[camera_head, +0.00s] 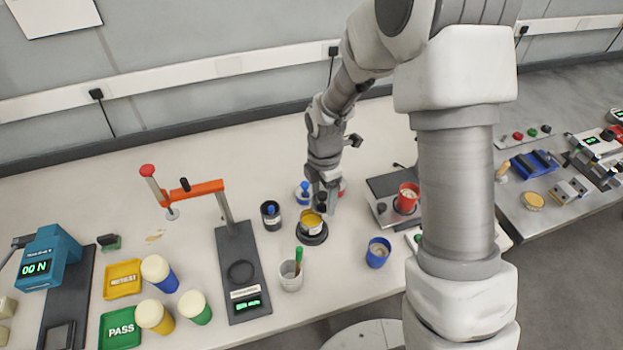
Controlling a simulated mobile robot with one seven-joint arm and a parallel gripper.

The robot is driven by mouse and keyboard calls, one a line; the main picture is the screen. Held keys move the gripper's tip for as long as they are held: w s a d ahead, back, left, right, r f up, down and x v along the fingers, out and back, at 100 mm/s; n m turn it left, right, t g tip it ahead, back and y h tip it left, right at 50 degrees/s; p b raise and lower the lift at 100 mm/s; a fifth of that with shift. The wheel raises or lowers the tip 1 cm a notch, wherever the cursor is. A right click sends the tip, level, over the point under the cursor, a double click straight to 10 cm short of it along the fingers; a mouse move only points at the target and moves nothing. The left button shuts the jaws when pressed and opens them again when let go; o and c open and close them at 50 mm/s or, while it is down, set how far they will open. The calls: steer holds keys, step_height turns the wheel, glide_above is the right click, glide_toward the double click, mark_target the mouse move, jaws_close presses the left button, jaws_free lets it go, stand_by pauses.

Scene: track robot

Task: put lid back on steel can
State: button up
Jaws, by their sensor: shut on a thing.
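My gripper (323,203) points down just behind and slightly right of the can's top. It is shut on a small dark thing that seems to be the lid, mostly hidden by the fingers. Whether the lid touches the can's rim is too small to tell.
A blue cup (378,253) is right, near a red cup (408,198) on a grey device. A press with an orange arm (195,190) stands left. Bare bench lies front right of the white cup.

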mark_target(311, 204)
steer(key=a+r+n, duration=0.1)
steer(key=n, duration=0.1)
steer(key=r+n+p, duration=0.1)
steer(key=shift+a+n, duration=0.4)
steer(key=shift+s+a+r+n+p, duration=0.15)
steer(key=shift+a+n+p, duration=0.35)
steer(key=shift+n, duration=0.7)
steer(key=shift+f+b, duration=2.5)
steer(key=shift+f, duration=0.7)
steer(key=shift+f, duration=0.15)
steer(key=o, duration=1.3)
steer(key=shift+c, duration=0.2)
